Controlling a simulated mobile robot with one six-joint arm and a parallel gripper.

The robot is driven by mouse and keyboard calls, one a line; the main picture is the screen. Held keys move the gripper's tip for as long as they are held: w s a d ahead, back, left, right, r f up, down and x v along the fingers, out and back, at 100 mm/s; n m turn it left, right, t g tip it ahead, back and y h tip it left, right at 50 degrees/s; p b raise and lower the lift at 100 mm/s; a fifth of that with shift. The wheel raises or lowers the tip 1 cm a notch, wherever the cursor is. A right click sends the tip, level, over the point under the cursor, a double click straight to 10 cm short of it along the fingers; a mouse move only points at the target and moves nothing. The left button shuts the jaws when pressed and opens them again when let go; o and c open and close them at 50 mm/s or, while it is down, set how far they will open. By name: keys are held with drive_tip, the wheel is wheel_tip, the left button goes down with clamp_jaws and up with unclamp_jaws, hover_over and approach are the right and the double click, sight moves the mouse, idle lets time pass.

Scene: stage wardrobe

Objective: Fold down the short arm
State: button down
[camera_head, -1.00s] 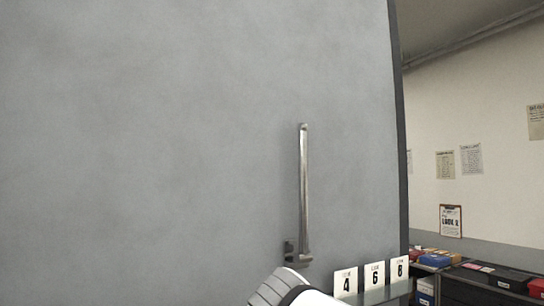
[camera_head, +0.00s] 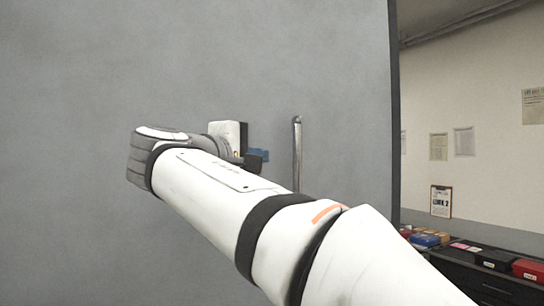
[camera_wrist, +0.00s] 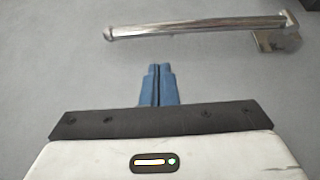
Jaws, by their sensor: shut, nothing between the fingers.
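The short arm is a shiny metal bar (camera_head: 298,150) that stands upright against the grey panel in the head view; my arm hides its lower end and mount. In the wrist view the short arm (camera_wrist: 200,27) lies across the top of the picture, with its metal mount (camera_wrist: 276,32) at the right end. My gripper (camera_wrist: 157,70) is shut, its blue fingers together and empty, a little short of the bar and not touching it. In the head view my gripper (camera_head: 262,155) is just left of the bar's upper part.
The grey panel (camera_head: 80,60) fills the left and middle of the head view, with a dark edge (camera_head: 394,120) on its right. Beyond it, a dark counter with several boxes (camera_head: 495,259) stands by a wall with papers and a clipboard (camera_head: 441,201).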

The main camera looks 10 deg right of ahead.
sight(285, 157)
drive_tip(key=p+x, duration=0.3)
drive_tip(key=x, duration=0.6)
drive_tip(key=shift+w+d, duration=0.25)
drive_tip(key=shift+w, duration=0.05)
drive_tip(key=shift+f, duration=0.1)
